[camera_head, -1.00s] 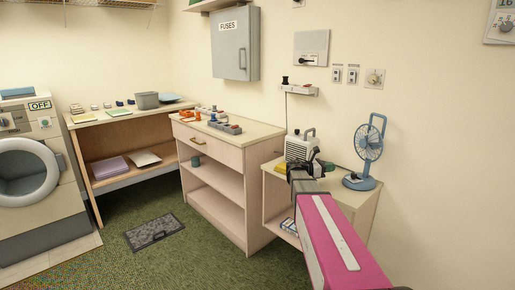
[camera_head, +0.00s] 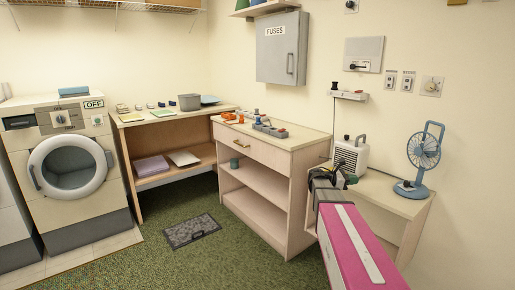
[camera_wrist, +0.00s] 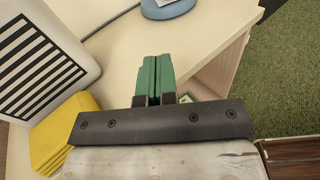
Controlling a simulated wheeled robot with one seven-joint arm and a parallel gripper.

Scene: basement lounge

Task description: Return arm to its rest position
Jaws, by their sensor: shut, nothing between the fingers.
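My gripper (camera_head: 348,179) is at the end of my pink and grey arm, by the low side table (camera_head: 402,205) at the right in the head view. In the wrist view its two green fingers (camera_wrist: 155,78) are pressed together with nothing between them, over the edge of the pale table top (camera_wrist: 115,45). The white slotted heater (camera_head: 351,155) stands just behind the gripper in the head view, and at the left in the wrist view (camera_wrist: 40,62). My arm partly hides the table's front.
A blue fan (camera_head: 424,150) stands on the side table; its base (camera_wrist: 168,8) shows ahead of the fingers. A folded yellow stack (camera_wrist: 65,128) lies beside the heater. A wooden cabinet (camera_head: 262,187) stands left of my arm. Green carpet (camera_head: 240,250) is open in front.

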